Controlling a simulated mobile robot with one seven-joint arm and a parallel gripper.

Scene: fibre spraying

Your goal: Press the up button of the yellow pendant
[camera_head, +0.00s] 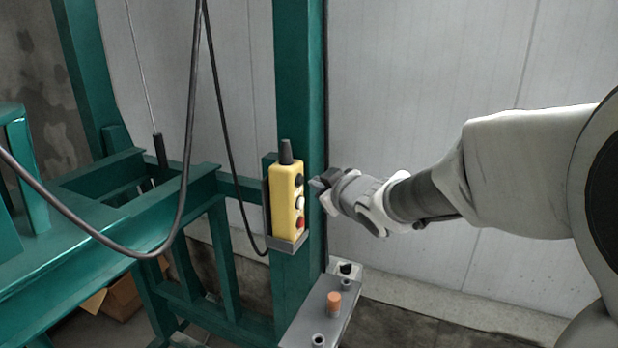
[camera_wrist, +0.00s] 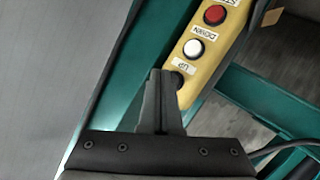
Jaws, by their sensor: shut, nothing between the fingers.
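The yellow pendant (camera_head: 285,204) sits upright in a holder on a green post, its buttons facing right towards my gripper. In the wrist view the pendant (camera_wrist: 213,62) appears turned over, with a red button (camera_wrist: 214,15), a white button (camera_wrist: 194,48) marked DOWN, and a dark up button (camera_wrist: 177,81) beside the UP label. My gripper (camera_head: 316,184) is shut and empty, just right of the pendant at about the height of the top dark button. In the wrist view the closed fingertips (camera_wrist: 161,76) lie just left of the up button and partly cover it. A small gap shows in the head view.
The green post (camera_head: 298,80) stands behind the pendant. A black cable (camera_head: 226,120) hangs to its left. A grey plate (camera_head: 320,308) with an orange cylinder (camera_head: 334,301) is below my gripper. A green frame (camera_head: 120,215) fills the left; a pale wall (camera_head: 430,70) is behind.

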